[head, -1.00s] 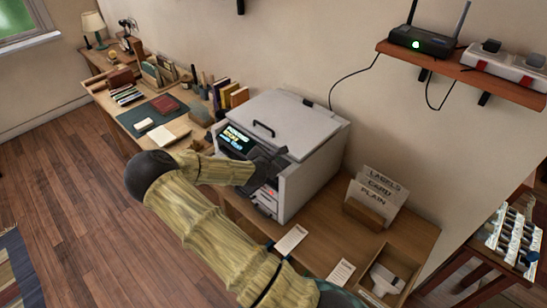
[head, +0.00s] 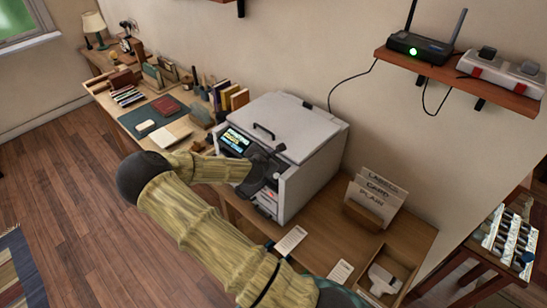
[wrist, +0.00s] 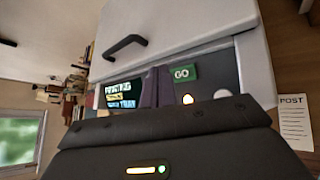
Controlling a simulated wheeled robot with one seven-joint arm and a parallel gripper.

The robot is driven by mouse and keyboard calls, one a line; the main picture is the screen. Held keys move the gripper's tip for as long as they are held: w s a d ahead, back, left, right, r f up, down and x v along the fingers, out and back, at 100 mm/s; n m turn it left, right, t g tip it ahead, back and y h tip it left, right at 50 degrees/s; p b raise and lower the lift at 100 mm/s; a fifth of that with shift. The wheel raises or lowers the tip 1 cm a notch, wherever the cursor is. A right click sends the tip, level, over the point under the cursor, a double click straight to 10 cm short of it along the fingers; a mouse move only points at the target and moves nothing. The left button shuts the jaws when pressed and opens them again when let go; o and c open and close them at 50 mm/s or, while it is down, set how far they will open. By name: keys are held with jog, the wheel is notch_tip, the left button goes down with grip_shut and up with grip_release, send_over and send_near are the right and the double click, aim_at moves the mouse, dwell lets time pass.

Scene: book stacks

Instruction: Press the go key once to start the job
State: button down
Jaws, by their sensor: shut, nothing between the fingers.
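The white printer (head: 310,130) stands on the desk with its lid down. Its lit screen (head: 235,141) shows coloured text, too small to read surely; the screen also shows in the wrist view (wrist: 122,101). A green GO label (wrist: 184,73) is on the dark front panel in the wrist view. Below it are a small glowing light (wrist: 188,99) and a pale round button (wrist: 222,94), partly cut off by my gripper's body. My gripper (head: 268,163) is shut and empty, close in front of the panel. Its dark fingers (wrist: 155,88) lie between screen and label; contact cannot be told.
A holder with labels, card and plain sheets (head: 374,192) stands right of the printer. An open tray (head: 405,262) and two paper slips (head: 290,240) lie nearer. Books (head: 230,96) stand to its left. A shelf (head: 455,72) with a router (head: 418,47) hangs above right.

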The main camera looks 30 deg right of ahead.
jog(key=r+p, duration=0.1)
jog(key=a+r+p, duration=0.1)
jog(key=r, duration=0.1)
jog(key=shift+s+r, duration=0.2)
jog(key=shift+r, duration=0.05)
dwell(0.7)
